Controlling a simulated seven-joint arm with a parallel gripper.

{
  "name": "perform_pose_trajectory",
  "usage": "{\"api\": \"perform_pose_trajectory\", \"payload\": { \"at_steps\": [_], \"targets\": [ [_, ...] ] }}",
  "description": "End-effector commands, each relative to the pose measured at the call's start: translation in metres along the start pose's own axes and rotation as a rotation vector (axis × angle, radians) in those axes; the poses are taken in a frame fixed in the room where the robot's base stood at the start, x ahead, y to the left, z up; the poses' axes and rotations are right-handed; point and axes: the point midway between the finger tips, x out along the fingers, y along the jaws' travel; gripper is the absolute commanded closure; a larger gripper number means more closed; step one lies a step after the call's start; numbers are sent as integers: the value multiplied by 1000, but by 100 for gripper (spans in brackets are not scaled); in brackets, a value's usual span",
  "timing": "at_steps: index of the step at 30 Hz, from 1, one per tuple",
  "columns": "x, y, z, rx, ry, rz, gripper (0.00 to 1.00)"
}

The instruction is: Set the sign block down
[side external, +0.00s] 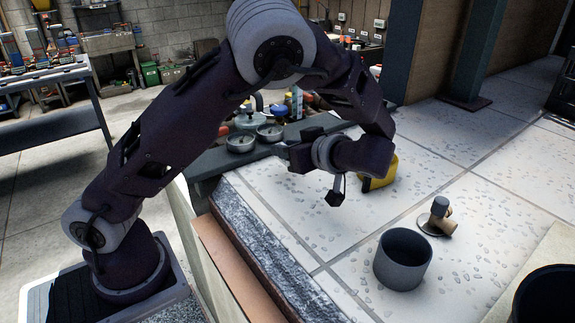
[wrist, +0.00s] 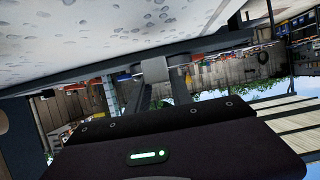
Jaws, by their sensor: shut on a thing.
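My gripper (wrist: 151,97) is held sideways above the pale paving, with its fingers shut on a small grey block, which I take for the sign block (wrist: 154,69). The block shows at the fingertips in the wrist view, and its lower part is between the fingers. In the side view my gripper (side external: 289,150) points left, near the dark bench, clear of the paving. The block is too small and too dark there to make out.
A yellow object (side external: 381,174) is partly hidden behind my wrist. The dark bench (side external: 206,160) carries round gauges and bottles. Paving between bench and pot is clear.

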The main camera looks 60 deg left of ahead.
Motion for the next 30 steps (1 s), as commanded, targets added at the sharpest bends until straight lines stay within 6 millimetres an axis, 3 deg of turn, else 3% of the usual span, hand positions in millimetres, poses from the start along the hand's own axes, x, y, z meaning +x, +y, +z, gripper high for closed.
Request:
{"api": "perform_pose_trajectory", "payload": {
  "at_steps": [6,16,17,20,30],
  "targets": [
    [14,0,33,2,1,-1,100],
    [15,0,38,0,0,0,100],
    [15,0,38,0,0,0,71],
    [15,0,38,-1,0,0,52],
    [13,0,34,-2,-2,1,52]
  ]
}}
